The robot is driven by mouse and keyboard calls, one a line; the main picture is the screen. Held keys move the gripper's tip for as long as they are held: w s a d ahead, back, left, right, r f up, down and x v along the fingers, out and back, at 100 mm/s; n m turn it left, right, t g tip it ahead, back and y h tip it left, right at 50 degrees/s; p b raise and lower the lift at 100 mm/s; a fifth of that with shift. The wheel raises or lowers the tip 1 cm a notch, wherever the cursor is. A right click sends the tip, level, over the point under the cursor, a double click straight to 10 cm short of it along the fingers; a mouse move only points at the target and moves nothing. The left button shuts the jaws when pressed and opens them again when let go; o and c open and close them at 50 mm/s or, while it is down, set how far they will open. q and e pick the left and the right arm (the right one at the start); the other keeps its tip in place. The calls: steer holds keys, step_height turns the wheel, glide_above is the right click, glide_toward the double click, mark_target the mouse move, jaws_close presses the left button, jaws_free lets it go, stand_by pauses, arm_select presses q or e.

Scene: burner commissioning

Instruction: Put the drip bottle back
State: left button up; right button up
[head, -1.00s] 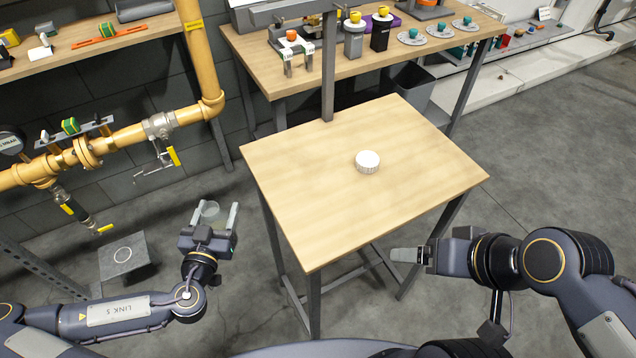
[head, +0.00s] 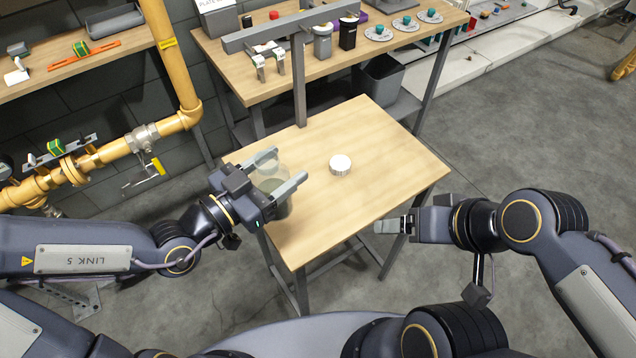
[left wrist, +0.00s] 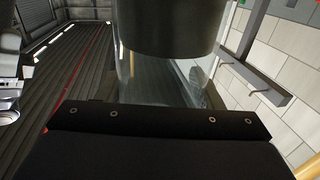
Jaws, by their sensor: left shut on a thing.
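The drip bottle, a clear cylinder (head: 270,180) with a darker grey lower part, is between the fingers of my left gripper (head: 282,170), which is shut on it. It is at the left edge of the small wooden table (head: 380,190); I cannot tell if it touches the table. In the left wrist view the clear wall of the bottle (left wrist: 150,80) and a dark band (left wrist: 170,25) fill the middle, close to the camera. My right gripper (head: 385,227) is past the table's right front edge, seen side-on; its opening cannot be made out.
A white ribbed round piece (head: 340,169) sits on the table, which is otherwise bare. A grey upright post (head: 299,85) with a crossbar stands at the table's back. A workbench (head: 345,72) with small parts is behind; yellow pipework (head: 110,152) runs on the left.

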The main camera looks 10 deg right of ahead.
arm_select(q)
steer(key=w+d+f+b, duration=0.2)
steer(key=w+d+f, duration=0.7)
steer(key=f, duration=0.3)
steer(key=shift+w+d+f, duration=0.15)
steer(key=shift+d+f, duration=0.2)
steer(key=shift+f, duration=0.05)
steer(key=shift+f, duration=0.1)
